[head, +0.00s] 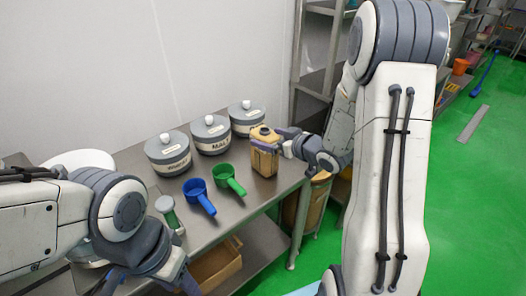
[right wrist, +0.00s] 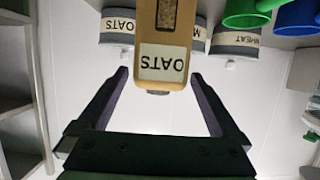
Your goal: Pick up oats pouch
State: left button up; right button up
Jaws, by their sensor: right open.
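The oats pouch (head: 264,160) is a tan container with a dark cap, upright near the right end of the steel table. In the right wrist view, which is upside down, the pouch (right wrist: 165,62) shows its OATS label. My right gripper (head: 281,143) is beside the pouch on its right. Its two fingers (right wrist: 160,76) are spread, with the pouch's capped end in line between them; I cannot tell whether they touch it. My left arm is at the lower left; its gripper (head: 148,284) is partly cut off by the bottom edge, and its jaws are unclear.
Three grey lidded canisters stand behind: wheat (head: 168,156), malt (head: 210,136) and oats (head: 247,119). A blue scoop (head: 197,192) and a green scoop (head: 229,178) lie left of the pouch. A grey-green-handled tool (head: 168,211) lies near my left arm. Metal shelving (head: 318,80) stands behind right.

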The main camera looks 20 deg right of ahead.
jog(key=shift+f+p+x, duration=0.15)
jog(key=shift+p+x, duration=0.1)
jog(key=shift+x, duration=1.25)
jog(key=shift+f+p+x, duration=0.1)
jog(key=shift+p+x, duration=0.1)
jog(key=shift+x, duration=1.25)
jog(key=shift+d+r, duration=0.1)
grip_shut()
